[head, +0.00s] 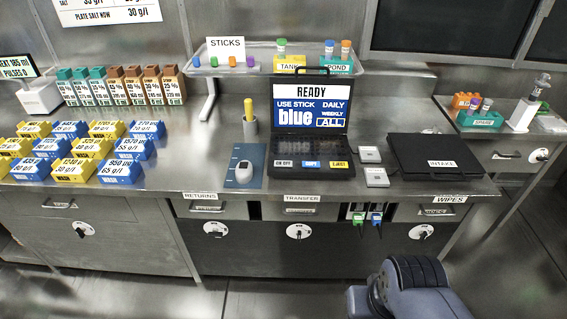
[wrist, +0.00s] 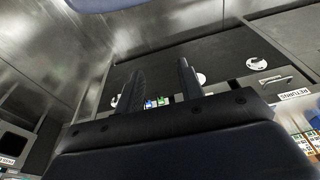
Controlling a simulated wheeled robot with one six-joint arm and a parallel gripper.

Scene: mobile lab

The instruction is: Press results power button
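An open black laptop (head: 310,130) stands on the steel bench in the head view. Its lit screen reads READY, USE STICK, blue, DAILY, WEEKLY and ALL. A small grey key (head: 284,163), whose label looks like ON OFF, is at the left of its front row, beside a blue key (head: 311,164) and a yellow key (head: 339,164). I cannot read the word "results" anywhere. My gripper (wrist: 160,80) is open and empty in the wrist view, its two dark fingers apart. It is away from the laptop, with cabinet fronts beyond it. My arm shows low in the head view.
A closed black case labelled INTAKE (head: 437,158) lies right of the laptop, past two small grey boxes. A shelf (head: 220,69) stands behind. Blue and yellow bins fill the left bench. Floor in front is clear.

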